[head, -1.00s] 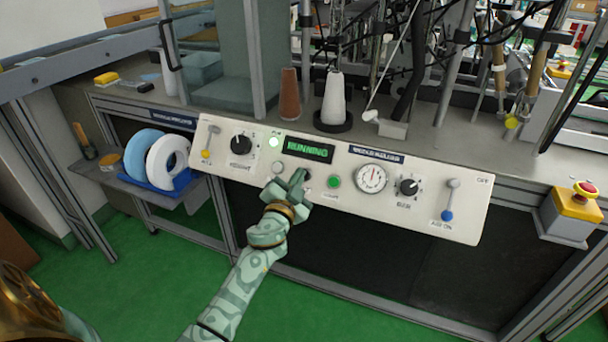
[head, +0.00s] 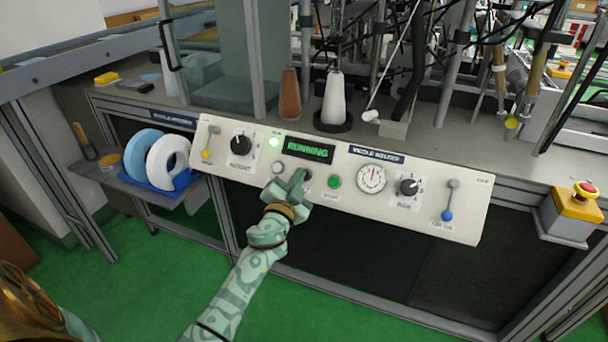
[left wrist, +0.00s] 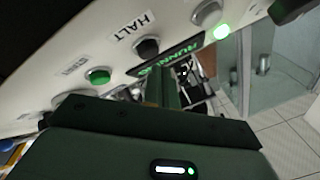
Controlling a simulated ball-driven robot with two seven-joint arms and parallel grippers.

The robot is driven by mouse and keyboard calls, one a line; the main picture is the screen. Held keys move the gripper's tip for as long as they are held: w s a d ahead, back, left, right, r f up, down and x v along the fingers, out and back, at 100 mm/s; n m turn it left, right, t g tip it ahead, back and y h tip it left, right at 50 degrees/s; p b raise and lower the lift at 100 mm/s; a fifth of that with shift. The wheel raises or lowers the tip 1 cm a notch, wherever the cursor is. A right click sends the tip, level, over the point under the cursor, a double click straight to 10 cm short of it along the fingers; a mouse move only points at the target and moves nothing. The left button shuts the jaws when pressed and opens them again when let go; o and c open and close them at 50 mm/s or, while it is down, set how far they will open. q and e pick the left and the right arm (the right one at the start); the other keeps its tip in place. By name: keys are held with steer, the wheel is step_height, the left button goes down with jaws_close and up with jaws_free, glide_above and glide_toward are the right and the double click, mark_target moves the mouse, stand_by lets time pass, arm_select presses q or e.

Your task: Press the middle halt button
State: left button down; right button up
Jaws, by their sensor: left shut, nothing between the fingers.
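The cream control panel (head: 290,200) runs along the front of the machine. The black halt button (head: 307,175) sits below the display, partly hidden by my gripper in the head view. In the left wrist view the black button (left wrist: 146,48) shows clearly under a HALT label, between a grey button (left wrist: 207,13) and a green button (left wrist: 98,76). My left gripper (head: 297,178) is shut and empty, its tips right at the halt button; I cannot tell whether they touch it. The display (head: 308,151) is lit and reads RUNNING. My right gripper is not in view.
A grey button (head: 278,168) and a green button (head: 334,182) flank the halt button. A lit green lamp (head: 274,142), knobs, a gauge (head: 371,179) and levers share the panel. A red mushroom button (head: 585,188) on a yellow box stands far right.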

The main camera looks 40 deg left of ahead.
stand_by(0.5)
arm_select(q)
steer(key=shift+w+a+f+b, duration=0.1)
steer(key=shift+w+f+b, duration=0.2)
steer(key=shift+b, duration=0.05)
stand_by(0.3)
